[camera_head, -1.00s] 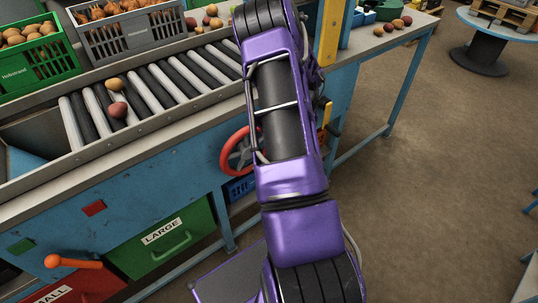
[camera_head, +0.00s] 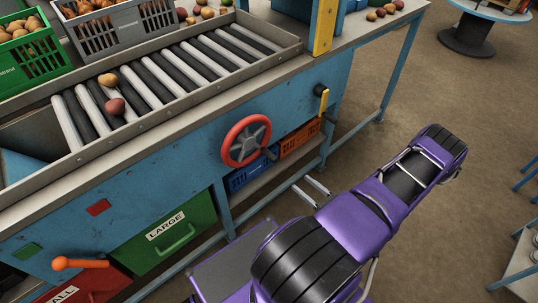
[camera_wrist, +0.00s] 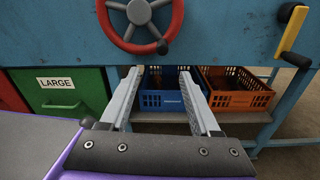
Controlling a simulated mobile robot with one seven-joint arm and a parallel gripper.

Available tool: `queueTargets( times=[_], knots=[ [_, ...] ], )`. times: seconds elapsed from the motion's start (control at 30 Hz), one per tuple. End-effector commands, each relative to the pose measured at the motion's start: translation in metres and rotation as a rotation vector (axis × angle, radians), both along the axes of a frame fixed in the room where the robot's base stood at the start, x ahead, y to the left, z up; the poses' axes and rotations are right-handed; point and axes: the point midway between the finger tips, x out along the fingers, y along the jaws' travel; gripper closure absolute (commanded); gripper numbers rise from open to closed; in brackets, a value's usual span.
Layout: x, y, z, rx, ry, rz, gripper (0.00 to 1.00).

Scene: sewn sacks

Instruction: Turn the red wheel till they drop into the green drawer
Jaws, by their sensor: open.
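The red wheel (camera_head: 247,140) with a dark spoked hub and a knob is on the front of the blue machine. Its lower part shows at the top of the wrist view (camera_wrist: 139,12). The green drawer (camera_head: 165,235) labelled LARGE is lower left of the wheel and looks shut; it also shows in the wrist view (camera_wrist: 62,95). A yellowish potato (camera_head: 107,80) and a reddish potato (camera_head: 115,106) lie on the rollers (camera_head: 185,65). My gripper (camera_head: 300,182) is open and empty, below and apart from the wheel; its spread fingers show in the wrist view (camera_wrist: 160,72).
A blue crate (camera_wrist: 165,100) and an orange crate (camera_wrist: 235,100) stand on the low shelf beyond my fingers. A yellow-handled crank (camera_head: 323,100) is right of the wheel. An orange lever (camera_head: 78,263) sticks out at the lower left. The floor at right is mostly clear.

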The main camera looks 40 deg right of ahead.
Motion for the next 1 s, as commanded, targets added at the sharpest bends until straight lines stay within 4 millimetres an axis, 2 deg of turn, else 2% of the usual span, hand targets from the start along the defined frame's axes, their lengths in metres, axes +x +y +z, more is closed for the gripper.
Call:
queueTargets(
  times=[0.13, 0.27, 0.7, 0.9, 1.0],
  knots=[
    [0.006, -0.002, 0.001, 0.014, -0.009, -0.025, 0.37],
    [0.025, 0.001, 0.001, 0.013, -0.009, -0.021, 0.37],
    [0.12, 0.009, 0.001, 0.01, -0.007, -0.018, 0.37],
    [0.154, 0.011, 0.0, 0.01, -0.007, -0.018, 0.37],
    [0.164, 0.012, 0.0, 0.009, -0.005, -0.019, 0.37]
  ],
)
